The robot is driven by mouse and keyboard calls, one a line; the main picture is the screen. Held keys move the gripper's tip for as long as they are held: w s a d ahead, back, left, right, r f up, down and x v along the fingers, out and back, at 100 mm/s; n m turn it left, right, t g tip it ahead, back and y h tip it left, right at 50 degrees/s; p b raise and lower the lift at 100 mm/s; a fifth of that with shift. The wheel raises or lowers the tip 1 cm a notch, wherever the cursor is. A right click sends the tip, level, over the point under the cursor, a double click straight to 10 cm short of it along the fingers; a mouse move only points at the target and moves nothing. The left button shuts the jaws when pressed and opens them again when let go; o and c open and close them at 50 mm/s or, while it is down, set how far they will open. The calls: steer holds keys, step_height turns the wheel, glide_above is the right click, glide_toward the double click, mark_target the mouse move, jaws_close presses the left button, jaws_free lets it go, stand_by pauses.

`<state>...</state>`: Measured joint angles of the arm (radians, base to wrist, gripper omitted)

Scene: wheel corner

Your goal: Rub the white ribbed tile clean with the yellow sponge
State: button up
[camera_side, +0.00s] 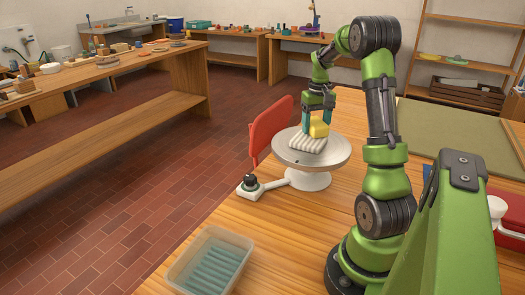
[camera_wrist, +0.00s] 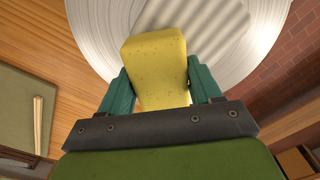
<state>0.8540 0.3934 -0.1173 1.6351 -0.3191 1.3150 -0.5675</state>
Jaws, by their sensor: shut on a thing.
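The yellow sponge (camera_side: 319,129) is gripped between the teal fingers of my gripper (camera_side: 319,117). In the wrist view the sponge (camera_wrist: 154,68) sits between the two fingers of my gripper (camera_wrist: 160,88), which are shut on it. The white ribbed tile (camera_side: 306,143) lies on a round pale turntable (camera_side: 328,160) at the table's edge. The sponge is over the tile's back right part; I cannot tell whether it touches. The tile's ribs (camera_wrist: 212,16) also show at the top of the wrist view, partly hidden by the sponge.
A red upright panel (camera_side: 268,128) stands close behind the turntable's left side. A black-knobbed lever (camera_side: 249,183) sticks out at the front left. A clear tub with ribbed teal content (camera_side: 212,262) stands at the near table edge. A green mat (camera_side: 450,130) lies right.

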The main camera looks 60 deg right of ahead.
mark_target(307, 147)
steer(key=shift+s, duration=0.5)
steer(key=shift+a, duration=4.9)
steer(key=shift+d, duration=4.9)
steer(key=shift+r, duration=4.1)
steer(key=w+a+n, duration=0.3)
steer(key=w+a, duration=0.5)
steer(key=a, duration=0.1)
steer(key=w+a+f+n, duration=0.2)
steer(key=a+n, duration=0.1)
steer(key=a, duration=1)
steer(key=w+a+f+n, duration=0.2)
steer(key=a+n, duration=0.1)
steer(key=a, duration=1)
steer(key=shift+w+f, duration=0.2)
